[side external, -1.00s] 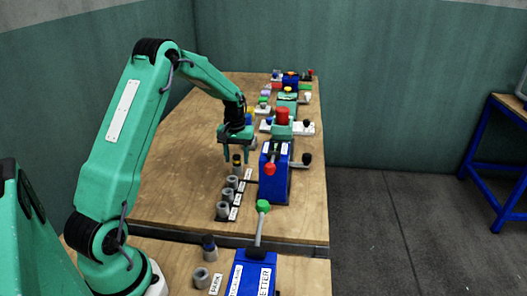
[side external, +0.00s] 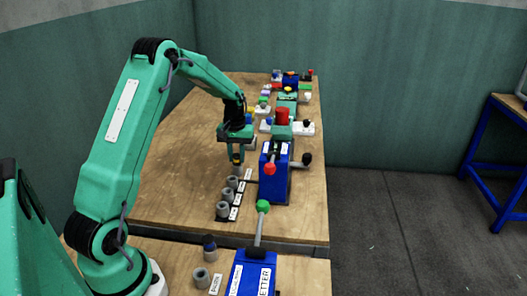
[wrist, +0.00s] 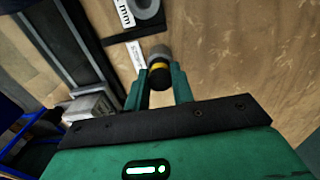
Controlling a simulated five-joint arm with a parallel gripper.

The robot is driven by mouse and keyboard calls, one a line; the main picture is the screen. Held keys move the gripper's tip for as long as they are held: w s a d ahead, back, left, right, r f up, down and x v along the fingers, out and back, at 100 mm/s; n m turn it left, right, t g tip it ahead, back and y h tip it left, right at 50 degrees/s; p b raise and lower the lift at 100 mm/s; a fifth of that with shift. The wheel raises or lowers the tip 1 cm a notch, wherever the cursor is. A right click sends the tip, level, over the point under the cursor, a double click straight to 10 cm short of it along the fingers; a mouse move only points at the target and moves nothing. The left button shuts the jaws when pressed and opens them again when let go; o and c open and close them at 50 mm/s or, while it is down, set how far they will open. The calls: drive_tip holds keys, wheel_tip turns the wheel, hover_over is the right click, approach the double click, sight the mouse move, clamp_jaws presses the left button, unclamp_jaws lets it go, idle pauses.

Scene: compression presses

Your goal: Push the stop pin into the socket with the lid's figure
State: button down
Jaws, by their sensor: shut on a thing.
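The stop pin (wrist: 160,74) has a dark end, a yellow band and a grey end. My gripper (side external: 237,160) is shut on it, with a finger on either side in the wrist view (wrist: 159,88). Whether its grey end stands in a holder or on the table is unclear. Several grey ring sockets stand in a row just nearer the camera, the closest to the pin being this socket (side external: 232,181); one also shows in the wrist view (wrist: 146,10). Their labels are too small or cut off to read, except "mm". The blue press (side external: 273,185) has a white lid label, unreadable here.
The press's red-knobbed lever (side external: 269,168) and dark side knob (side external: 306,158) stick out right of my gripper. A green-knobbed lever (side external: 263,206) rises from a nearer blue press (side external: 250,278). Another dark pin (side external: 209,247) and grey socket (side external: 201,276) stand in front. Table left is clear.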

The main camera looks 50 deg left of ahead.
sight(237, 155)
drive_tip(key=shift+r, duration=2.1)
idle(0.7)
drive_tip(key=shift+r, duration=1.8)
drive_tip(key=shift+s+d+r, duration=0.15)
drive_tip(key=shift+s+d, duration=0.15)
drive_tip(key=shift+d, duration=0.15)
drive_tip(key=s+d+r, duration=0.1)
drive_tip(key=s+d, duration=1.2)
drive_tip(key=shift+s+r, duration=0.15)
drive_tip(key=shift+s, duration=0.1)
drive_tip(key=shift+d+f, duration=0.1)
drive_tip(key=shift+f, duration=0.1)
drive_tip(key=shift+f, duration=2.7)
